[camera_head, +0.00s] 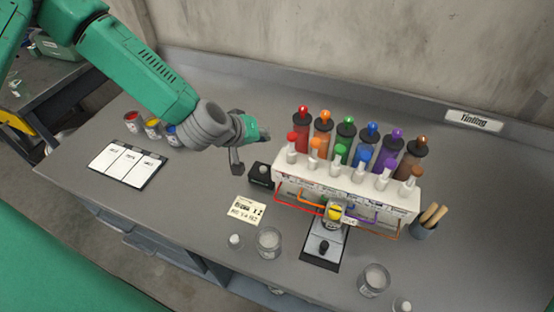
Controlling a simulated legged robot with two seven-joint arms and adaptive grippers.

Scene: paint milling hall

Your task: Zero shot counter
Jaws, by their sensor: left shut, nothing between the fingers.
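A small black box with a round grey top part (261,172) sits on the grey bench, left of the tinting dispenser; it may be the counter, but no readout on it can be made out. The white dispenser (345,187) carries a row of coloured bottles. My left gripper (237,165) comes in from the upper left. Its dark fingers point down just left of the black box, and appear shut and empty. Whether they touch the box cannot be told. My right gripper is not in view.
A small cup with a yellow top (334,213) stands below the dispenser on a black-edged base (323,248). Glass jars (268,242) stand near the front edge. A printed card (244,211), a white chart (128,165) and paint cans (133,122) lie left. A stick holder (425,229) stands right.

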